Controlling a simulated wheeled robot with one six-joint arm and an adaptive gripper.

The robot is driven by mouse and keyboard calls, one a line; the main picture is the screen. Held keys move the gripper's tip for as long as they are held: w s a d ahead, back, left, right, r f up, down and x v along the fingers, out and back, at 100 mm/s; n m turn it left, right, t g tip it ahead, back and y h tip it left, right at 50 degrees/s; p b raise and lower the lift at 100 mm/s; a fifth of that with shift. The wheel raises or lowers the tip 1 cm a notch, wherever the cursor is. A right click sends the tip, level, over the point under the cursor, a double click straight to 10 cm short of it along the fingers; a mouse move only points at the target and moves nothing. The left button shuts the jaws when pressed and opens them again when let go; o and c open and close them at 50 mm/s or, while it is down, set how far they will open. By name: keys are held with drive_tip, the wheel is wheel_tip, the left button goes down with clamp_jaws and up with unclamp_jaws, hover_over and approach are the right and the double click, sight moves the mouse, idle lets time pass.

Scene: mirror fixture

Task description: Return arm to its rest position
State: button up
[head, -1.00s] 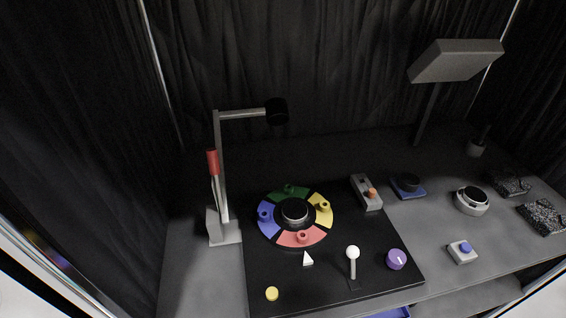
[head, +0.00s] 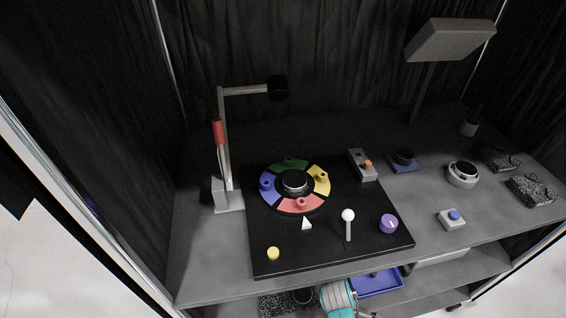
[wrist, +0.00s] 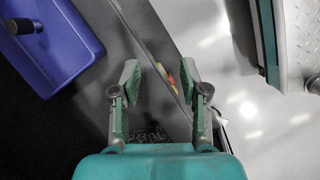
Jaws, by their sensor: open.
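My gripper (wrist: 160,78) shows in the wrist view with its two green fingers apart and nothing held between them. Small red and yellow items (wrist: 171,80) show beyond the fingertips, too small to identify. In the head view, a teal and white part of my arm (head: 338,298) shows at the bottom edge, in front of the table and beside the lower shelf. The fingers cannot be made out in that view.
The table (head: 200,265) carries a black board (head: 330,255) with a coloured disc (head: 269,188), a white-knobbed lever (head: 348,216) and a purple dial (head: 388,224). A lamp-like stand (head: 222,150) rises at left. A blue tray (head: 378,283) lies below; it also shows in the wrist view (wrist: 70,45).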

drive_tip(key=s+a+r+m+t+y, duration=0.1)
drive_tip(key=s+r+m+t+y, duration=0.2)
drive_tip(key=s, duration=0.5)
drive_tip(key=s+r+m+t, duration=0.1)
drive_tip(key=s+m+t, duration=0.25)
drive_tip(key=s, duration=0.55)
drive_tip(key=s+r+m+t, duration=0.3)
drive_tip(key=s+r+t, duration=0.1)
drive_tip(key=r, duration=0.9)
drive_tip(key=s+a+r+m+t, duration=0.1)
drive_tip(key=s+r+m+t, duration=0.3)
drive_tip(key=r, duration=0.9)
drive_tip(key=s, duration=0.3)
drive_tip(key=shift+r+y, duration=0.35)
drive_tip(key=shift+y, duration=0.05)
